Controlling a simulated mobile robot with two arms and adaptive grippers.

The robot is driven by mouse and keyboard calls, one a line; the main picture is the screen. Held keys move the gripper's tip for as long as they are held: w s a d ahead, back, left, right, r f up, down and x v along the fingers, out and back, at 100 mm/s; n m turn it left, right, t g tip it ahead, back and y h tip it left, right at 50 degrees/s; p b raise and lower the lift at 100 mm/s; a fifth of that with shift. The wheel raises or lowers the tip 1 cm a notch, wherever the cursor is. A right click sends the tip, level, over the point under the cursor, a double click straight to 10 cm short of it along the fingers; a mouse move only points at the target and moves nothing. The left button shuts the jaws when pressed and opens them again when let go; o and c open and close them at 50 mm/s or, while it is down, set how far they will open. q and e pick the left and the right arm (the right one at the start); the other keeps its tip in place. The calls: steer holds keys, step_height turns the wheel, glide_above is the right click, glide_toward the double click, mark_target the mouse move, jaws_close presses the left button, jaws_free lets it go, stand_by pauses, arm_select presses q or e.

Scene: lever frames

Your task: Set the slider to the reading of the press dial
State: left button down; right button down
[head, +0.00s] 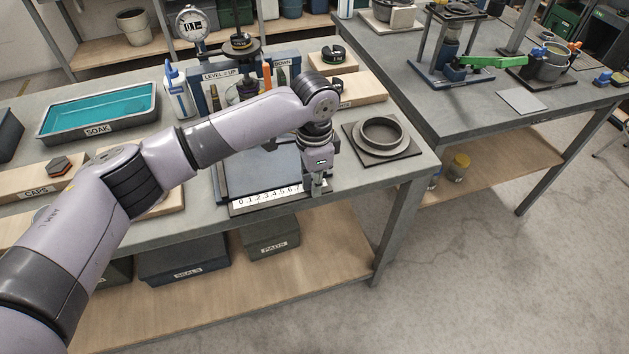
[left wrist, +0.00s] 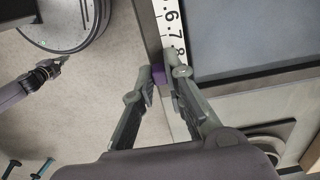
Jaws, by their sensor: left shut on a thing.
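The slider is a small purple block (left wrist: 158,73) at the edge of a white number scale (left wrist: 171,30), near the 8 in the left wrist view. My left gripper (left wrist: 164,76) is shut on this block, one finger on each side. In the head view my left gripper (head: 318,190) is at the right end of the scale (head: 265,198) and hides the slider. The press dial (head: 191,24) stands at the back; its reading is too small to tell surely. My right gripper (left wrist: 57,66) seems to show small at the left of the left wrist view; its jaws are unclear.
A round dark ring on a square plate (head: 381,136) sits right of my left gripper. A teal SOAK tray (head: 98,111) and a white bottle (head: 177,90) stand at the left. A second bench (head: 455,115) is at the right. The floor between is clear.

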mark_target(251, 208)
stand_by(0.5)
arm_select(q)
steer(key=shift+a+r, duration=0.1)
steer(key=shift+a, duration=0.05)
steer(key=s+a+p, duration=0.1)
steer(key=a+p, duration=0.2)
steer(key=a, duration=0.1)
steer(key=s+a+p, duration=0.2)
steer(key=a+p, duration=0.1)
steer(key=a, duration=0.1)
steer(key=s+a+p, duration=0.1)
steer(key=a+p, duration=0.2)
steer(key=a, duration=0.1)
steer(key=shift+s+a+r+p, duration=0.1)
steer(key=shift+s+a+p, duration=0.05)
steer(key=shift+a+p, duration=0.2)
steer(key=shift+a, duration=0.3)
steer(key=shift+d, duration=0.1)
steer(key=c, duration=1.9)
jaws_free()
